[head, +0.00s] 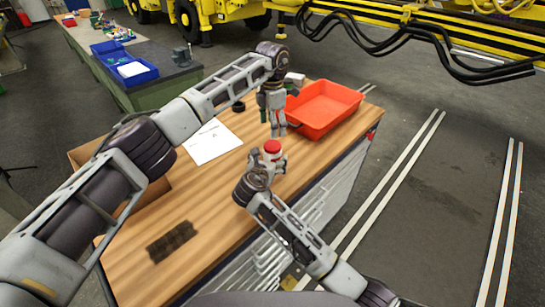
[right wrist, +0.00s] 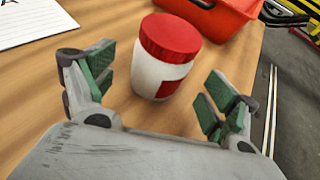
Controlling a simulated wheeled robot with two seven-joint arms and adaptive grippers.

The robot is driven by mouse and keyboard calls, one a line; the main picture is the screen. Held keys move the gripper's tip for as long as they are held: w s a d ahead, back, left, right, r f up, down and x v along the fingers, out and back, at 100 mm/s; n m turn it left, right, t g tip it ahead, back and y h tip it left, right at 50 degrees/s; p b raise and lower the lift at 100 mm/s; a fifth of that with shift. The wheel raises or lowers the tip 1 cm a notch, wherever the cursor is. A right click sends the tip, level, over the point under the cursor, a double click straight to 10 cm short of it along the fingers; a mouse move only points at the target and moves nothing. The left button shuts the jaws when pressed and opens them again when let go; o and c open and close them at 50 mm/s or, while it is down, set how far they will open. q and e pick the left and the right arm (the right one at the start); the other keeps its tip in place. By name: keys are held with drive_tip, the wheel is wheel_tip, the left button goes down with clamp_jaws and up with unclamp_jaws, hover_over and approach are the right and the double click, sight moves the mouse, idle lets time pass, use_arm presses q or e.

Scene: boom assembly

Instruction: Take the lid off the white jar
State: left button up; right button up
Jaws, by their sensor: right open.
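The white jar (right wrist: 148,82) stands upright on the wooden table (right wrist: 40,90), with its red lid (right wrist: 170,36) on top and a red label on its side. In the head view the red lid (head: 272,147) shows, while the jar body is mostly hidden by my right gripper (head: 268,162). In the right wrist view my right gripper (right wrist: 158,85) is open and empty. The jar sits between the lines of its green-padded fingers, with a gap on each side. My left gripper (head: 277,122) hangs over the table behind the jar; its finger opening is unclear.
A red-orange tray (head: 325,108) stands at the back right of the table, close to my left gripper. A white sheet of paper (head: 212,141) lies left of it. A dark brown patterned piece (head: 171,242) lies at the near left. The table between is mostly clear.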

sight(272, 155)
drive_tip(key=shift+x, duration=2.3)
clamp_jaws()
use_arm(q)
drive_tip(key=shift+m, duration=0.3)
